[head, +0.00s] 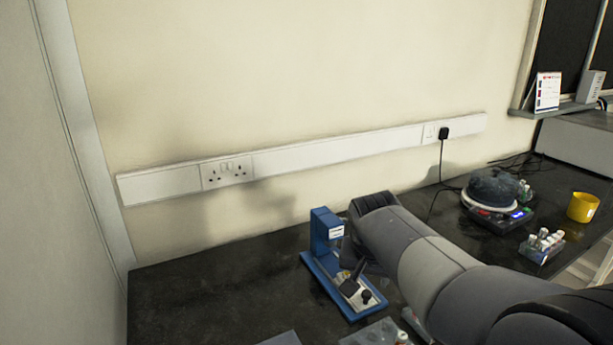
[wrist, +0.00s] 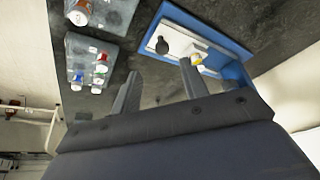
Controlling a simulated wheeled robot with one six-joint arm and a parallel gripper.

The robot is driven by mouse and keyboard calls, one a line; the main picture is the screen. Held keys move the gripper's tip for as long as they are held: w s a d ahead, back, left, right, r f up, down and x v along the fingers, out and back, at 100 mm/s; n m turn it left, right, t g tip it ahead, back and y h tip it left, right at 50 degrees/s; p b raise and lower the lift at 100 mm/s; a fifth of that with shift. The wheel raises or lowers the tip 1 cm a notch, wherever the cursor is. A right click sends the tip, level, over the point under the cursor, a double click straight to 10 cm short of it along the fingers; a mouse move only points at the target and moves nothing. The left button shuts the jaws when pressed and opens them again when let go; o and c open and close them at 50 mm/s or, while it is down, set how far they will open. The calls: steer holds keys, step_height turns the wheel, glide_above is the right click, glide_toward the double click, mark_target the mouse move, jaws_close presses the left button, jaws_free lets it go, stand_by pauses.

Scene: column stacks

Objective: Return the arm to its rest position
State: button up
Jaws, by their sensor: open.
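My gripper (wrist: 160,67) is open, its two dark fingers apart with nothing visible between them. In the wrist view it points at the dark bench beside a blue stand (wrist: 234,66) with a pale plate and a black knob. In the head view, the blue stand (head: 321,229) stands upright on the bench. My grey arm reaches in from the lower right to this stand and hides part of the bench. From these views I cannot tell whether a finger touches the stand.
Grey trays (wrist: 113,52) hold small capped vials near the stand. On the dark bench (head: 215,290), a balance (head: 497,220) with a dark lump on it, a yellow cup (head: 583,207) and a vial rack (head: 541,247) stand at the right. The bench's left part is clear. A wall runs behind.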

mark_target(364, 291)
steer(key=b+x, duration=0.1)
steer(key=x, duration=0.7)
steer(key=shift+w+f, duration=0.15)
steer(key=shift+f, duration=0.1)
steer(key=shift+w+a+r, duration=0.3)
steer(key=shift+w, duration=0.35)
steer(key=shift+w+a, duration=0.4)
steer(key=shift+w, duration=0.5)
